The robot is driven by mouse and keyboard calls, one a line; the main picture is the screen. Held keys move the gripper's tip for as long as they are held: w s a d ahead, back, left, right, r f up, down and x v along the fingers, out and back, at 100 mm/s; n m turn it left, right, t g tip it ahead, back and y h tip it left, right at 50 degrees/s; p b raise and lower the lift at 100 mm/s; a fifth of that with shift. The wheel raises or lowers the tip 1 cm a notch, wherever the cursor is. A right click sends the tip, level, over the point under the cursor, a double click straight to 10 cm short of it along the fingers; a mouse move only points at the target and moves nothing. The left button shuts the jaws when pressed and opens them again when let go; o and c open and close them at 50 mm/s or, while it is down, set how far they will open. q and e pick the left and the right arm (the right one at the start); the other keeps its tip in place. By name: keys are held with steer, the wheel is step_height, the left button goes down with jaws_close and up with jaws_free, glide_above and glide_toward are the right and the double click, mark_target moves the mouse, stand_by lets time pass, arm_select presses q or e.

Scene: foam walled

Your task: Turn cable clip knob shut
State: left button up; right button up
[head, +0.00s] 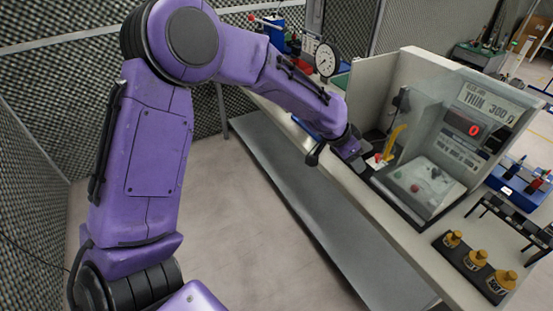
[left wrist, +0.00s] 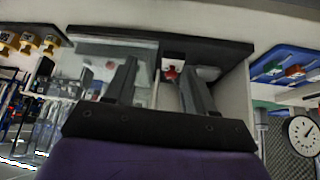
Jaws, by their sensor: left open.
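A small red knob (left wrist: 171,73) on a white block shows between my left gripper's two fingers in the left wrist view. In the head view a red spot (head: 378,157), likely the same knob, sits at the left edge of the balance, by the foot of a yellow curved piece (head: 394,142). My left gripper (head: 363,165) reaches this spot from the left. In the left wrist view my left gripper (left wrist: 167,75) is open, its dark fingers apart on either side of the knob. I cannot tell whether they touch it. The cable is not clearly seen. My right gripper is not in view.
A balance with a red display (head: 473,129) stands behind pale walls on the bench. A small red object (head: 414,188) lies on its pan. Bottles with yellow caps (head: 477,259) stand in a dark tray at the front right. A dial gauge (head: 326,60) stands at the back left.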

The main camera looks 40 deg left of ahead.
arm_select(q)
steer(key=s+a+f+n+t+y, duration=0.1)
steer(key=s+f+n, duration=0.15)
steer(key=f, duration=0.25)
steer(key=s+a+f+n+y, duration=0.1)
steer(key=f+n, duration=0.2)
steer(key=f, duration=0.2)
steer(key=s+a+f+n+t+y, duration=0.1)
steer(key=s+a+f+n, duration=0.15)
steer(key=f, duration=0.25)
steer(key=s+a+f+n+g+y+b, duration=0.1)
steer(key=s+a+f+n+y, duration=0.1)
steer(key=s+f, duration=0.8)
steer(key=shift+s+a+n, duration=0.45)
steer(key=shift+s+n, duration=0.55)
steer(key=shift+s, duration=0.15)
steer(key=shift+r, duration=0.1)
steer(key=s+a+f+g+y, duration=0.1)
steer(key=s+f, duration=0.2)
steer(key=s, duration=0.6)
steer(key=s+a+f+g+b, duration=0.1)
steer(key=s+f, duration=0.3)
steer(key=s, duration=0.6)
steer(key=shift+s+a+n+g+y, duration=0.15)
steer(key=shift+a+n+g+y, duration=0.2)
steer(key=shift+g, duration=0.35)
